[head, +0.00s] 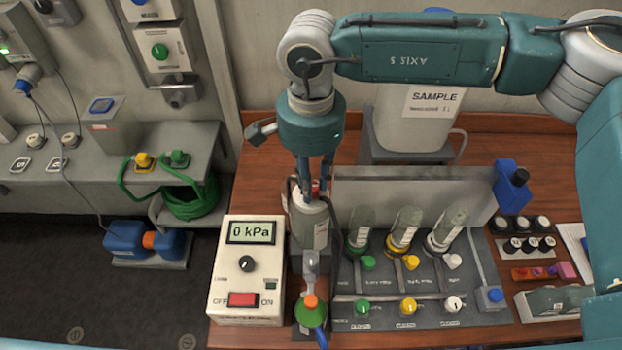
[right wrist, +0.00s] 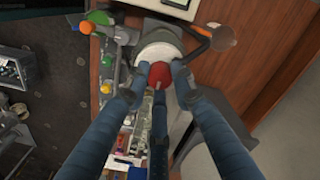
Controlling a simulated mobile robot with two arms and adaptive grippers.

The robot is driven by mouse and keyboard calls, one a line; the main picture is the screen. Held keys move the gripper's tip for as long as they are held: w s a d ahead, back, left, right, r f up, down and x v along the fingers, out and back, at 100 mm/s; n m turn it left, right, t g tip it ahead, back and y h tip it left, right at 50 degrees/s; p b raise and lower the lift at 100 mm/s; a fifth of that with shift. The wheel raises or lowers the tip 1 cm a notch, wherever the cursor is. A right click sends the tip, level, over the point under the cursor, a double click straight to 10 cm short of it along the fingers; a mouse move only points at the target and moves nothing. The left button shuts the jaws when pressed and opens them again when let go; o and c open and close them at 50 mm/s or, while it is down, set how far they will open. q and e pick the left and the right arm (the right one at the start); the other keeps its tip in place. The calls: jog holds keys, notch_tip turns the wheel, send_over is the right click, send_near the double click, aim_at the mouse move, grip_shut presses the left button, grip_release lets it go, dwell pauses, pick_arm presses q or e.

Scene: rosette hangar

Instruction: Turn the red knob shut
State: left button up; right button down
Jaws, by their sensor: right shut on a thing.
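The red knob (head: 318,186) sits on top of a grey canister (head: 310,222), mostly hidden behind my fingers in the head view. In the right wrist view the red knob (right wrist: 159,75) shows between my fingertips, in front of the canister's pale round top (right wrist: 157,50). My right gripper (head: 314,190) points down from above and is shut on the red knob; its fingers also show in the right wrist view (right wrist: 158,84). The knob's turn position cannot be told. My left gripper is not in view.
A white box (head: 232,275) with a 0 kPa display and red switch stands left of the canister. A panel (head: 385,308) with several capped bottles and coloured knobs lies right. An upright grey plate (head: 420,190) stands behind the bottles. A SAMPLE container (head: 415,125) stands behind.

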jog(key=shift+f+m+b, duration=0.15)
jog(key=shift+m+b, duration=0.15)
jog(key=shift+b, duration=0.35)
jog(key=m+b, duration=0.9)
jog(key=b, duration=0.4)
jog(key=m+b, duration=0.3)
jog(key=m, duration=0.1)
jog(key=shift+m, duration=0.3)
jog(key=shift+r+m+b, duration=0.25)
jog(key=shift+m+b, duration=0.75)
jog(key=shift+m, duration=0.8)
jog(key=shift+w, duration=0.1)
jog(key=c, duration=1.5)
grip_release()
jog(key=shift+o, duration=0.2)
